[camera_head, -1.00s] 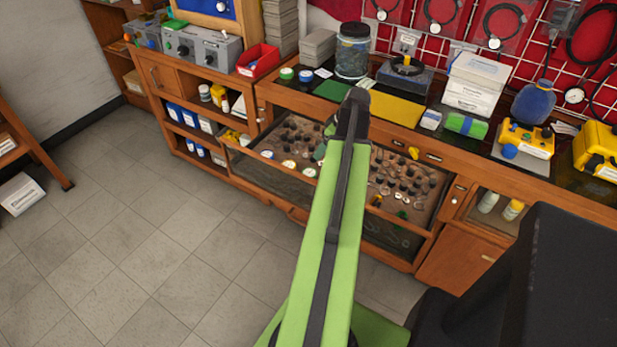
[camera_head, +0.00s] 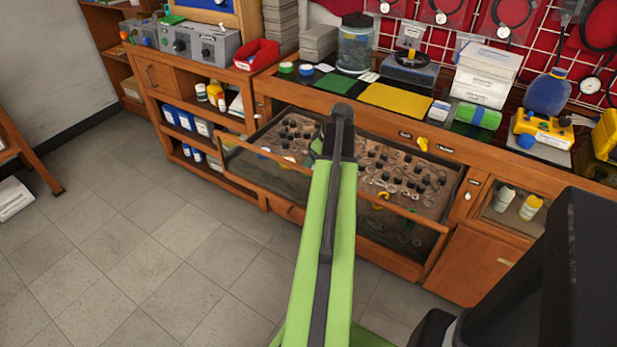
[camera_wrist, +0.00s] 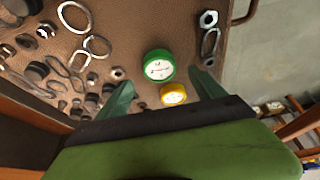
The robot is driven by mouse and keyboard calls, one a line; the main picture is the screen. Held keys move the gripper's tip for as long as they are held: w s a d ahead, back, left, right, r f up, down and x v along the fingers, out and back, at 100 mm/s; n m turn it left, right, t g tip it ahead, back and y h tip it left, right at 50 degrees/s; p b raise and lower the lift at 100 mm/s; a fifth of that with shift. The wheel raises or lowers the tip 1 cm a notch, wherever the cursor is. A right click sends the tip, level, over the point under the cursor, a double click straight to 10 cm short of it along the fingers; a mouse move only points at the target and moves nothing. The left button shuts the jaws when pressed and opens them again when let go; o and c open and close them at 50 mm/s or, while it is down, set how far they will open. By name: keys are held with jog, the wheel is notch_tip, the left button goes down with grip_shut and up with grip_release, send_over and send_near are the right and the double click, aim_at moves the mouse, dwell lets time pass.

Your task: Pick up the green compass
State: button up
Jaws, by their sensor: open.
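The green compass (camera_wrist: 159,66) is a round dial with a green rim and white face, lying face up on the brown drawer bottom in the wrist view. My gripper (camera_wrist: 161,78) is open, its two green fingers spread to either side below the compass in the picture. Whether the fingers touch it or hover above it is not clear. In the head view my arm reaches over the open drawer (camera_head: 240,160), and I cannot make out the compass there.
A yellow dial (camera_wrist: 173,94) lies just below the compass, also between the fingers. Metal rings (camera_wrist: 75,15), nuts and dark knobs (camera_wrist: 38,70) lie mostly to the left. The drawer's wall (camera_wrist: 236,40) is close on the right. The counter above holds a yellow mat (camera_head: 395,100).

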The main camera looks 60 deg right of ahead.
jog(key=b+x, duration=0.3)
jog(key=x, duration=0.1)
jog(key=shift+s+f, duration=0.1)
jog(key=shift+f, duration=0.2)
jog(key=shift+r, duration=0.2)
jog(key=c, duration=1.5)
jog(key=shift+r, duration=0.15)
jog(key=r+p, duration=0.1)
jog(key=p, duration=0.1)
jog(key=r+p, duration=0.1)
jog(key=r, duration=0.1)
jog(key=r+p, duration=0.2)
jog(key=shift+s+d+r+p, duration=0.1)
jog(key=shift+s+d+p, duration=0.2)
jog(key=shift+s, duration=0.1)
jog(key=s+d+r+p, duration=0.5)
jog(key=s, duration=0.4)
jog(key=shift+d+r+p, duration=0.15)
jog(key=shift+r+p, duration=0.2)
